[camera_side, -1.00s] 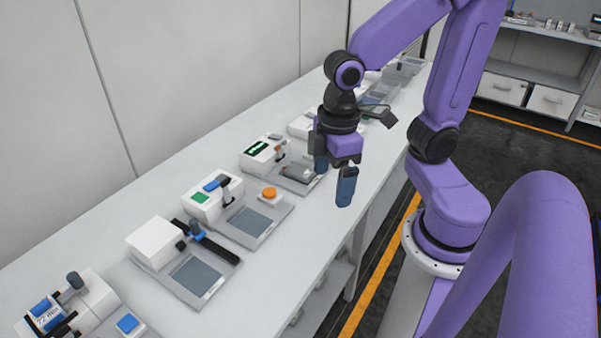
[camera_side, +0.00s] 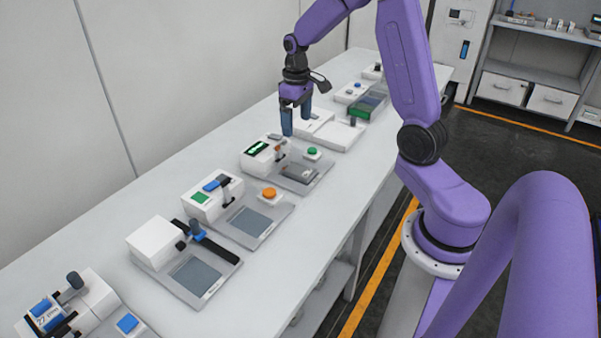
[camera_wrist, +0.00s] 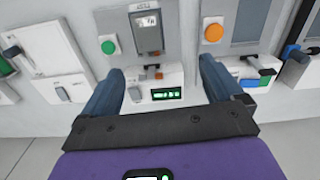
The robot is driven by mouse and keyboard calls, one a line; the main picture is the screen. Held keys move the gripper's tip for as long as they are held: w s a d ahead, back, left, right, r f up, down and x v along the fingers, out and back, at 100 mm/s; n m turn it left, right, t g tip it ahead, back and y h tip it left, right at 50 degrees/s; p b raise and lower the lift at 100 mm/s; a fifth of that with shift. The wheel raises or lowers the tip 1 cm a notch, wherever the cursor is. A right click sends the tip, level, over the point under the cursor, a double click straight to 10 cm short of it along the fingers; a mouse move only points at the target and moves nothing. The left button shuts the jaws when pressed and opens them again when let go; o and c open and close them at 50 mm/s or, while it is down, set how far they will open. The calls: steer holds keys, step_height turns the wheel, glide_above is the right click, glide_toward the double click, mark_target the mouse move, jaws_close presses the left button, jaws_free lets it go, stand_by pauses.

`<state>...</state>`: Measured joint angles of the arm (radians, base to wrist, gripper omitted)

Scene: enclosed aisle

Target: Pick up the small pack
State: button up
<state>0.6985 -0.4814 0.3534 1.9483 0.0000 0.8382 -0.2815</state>
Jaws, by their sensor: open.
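A small dark grey block with a pale label, which may be the small pack (camera_side: 300,173), lies on the grey plate of the station with the green display. In the wrist view this block (camera_wrist: 149,35) is at the top centre, beyond the fingertips. My gripper (camera_side: 297,118) is open and empty above the bench, near the back of that station. In the wrist view my gripper's fingers (camera_wrist: 160,72) stand apart, either side of the white housing with the green display (camera_wrist: 166,94) and an orange-tipped part.
A green button (camera_side: 312,152) is beside the block. Nearer stations include one with an orange button (camera_side: 269,193) and a white box (camera_side: 154,242). White trays (camera_side: 335,133) and a green-edged bin (camera_side: 366,108) lie farther along. The wall runs behind the bench.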

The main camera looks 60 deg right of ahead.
steer(key=d, duration=0.3)
glide_above(300, 169)
steer(key=shift+m, duration=0.4)
steer(key=f, duration=1.2)
steer(key=shift+s+a, duration=0.1)
steer(key=shift+s, duration=0.25)
steer(key=shift+w+f, duration=0.2)
steer(key=shift+f, duration=2.85)
steer(key=c, duration=1.3)
steer(key=shift+c, duration=0.2)
steer(key=shift+r, duration=0.1)
